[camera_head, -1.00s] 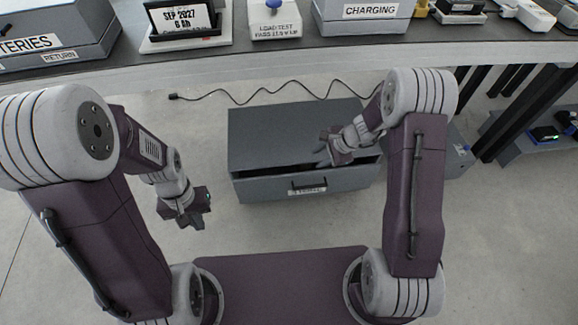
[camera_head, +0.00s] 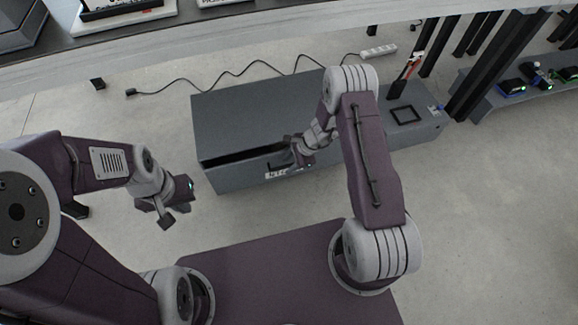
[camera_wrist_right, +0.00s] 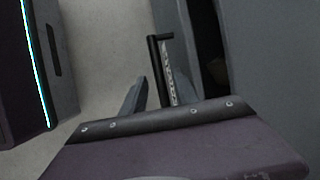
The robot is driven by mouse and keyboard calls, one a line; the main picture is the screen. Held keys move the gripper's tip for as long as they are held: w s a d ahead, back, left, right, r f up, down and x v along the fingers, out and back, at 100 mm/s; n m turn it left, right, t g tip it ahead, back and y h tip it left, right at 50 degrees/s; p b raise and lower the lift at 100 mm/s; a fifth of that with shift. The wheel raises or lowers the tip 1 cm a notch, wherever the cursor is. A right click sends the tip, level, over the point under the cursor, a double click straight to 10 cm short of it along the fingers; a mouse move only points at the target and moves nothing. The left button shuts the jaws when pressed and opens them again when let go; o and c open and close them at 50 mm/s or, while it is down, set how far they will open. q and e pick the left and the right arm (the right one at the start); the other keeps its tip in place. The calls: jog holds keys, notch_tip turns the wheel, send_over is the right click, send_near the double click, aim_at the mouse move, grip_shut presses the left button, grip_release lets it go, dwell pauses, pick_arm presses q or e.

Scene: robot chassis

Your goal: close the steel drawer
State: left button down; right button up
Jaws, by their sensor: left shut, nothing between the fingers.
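The steel drawer (camera_head: 240,176) is the grey front of a low cabinet (camera_head: 250,115) on the floor. In the head view it stands slightly open, with a dark gap along its top edge. Its black handle shows beside a white label in the right wrist view (camera_wrist_right: 158,65). My right gripper (camera_head: 296,158) is at the drawer front, close to the handle's right side.
A workbench (camera_head: 300,22) runs across the back above the cabinet. A black cable (camera_head: 200,82) and a white power strip (camera_head: 378,51) lie behind it. A grey unit with a square frame (camera_head: 404,114) stands right of it. Floor in front is bare.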

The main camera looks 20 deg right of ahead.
grip_shut()
dwell(1.4)
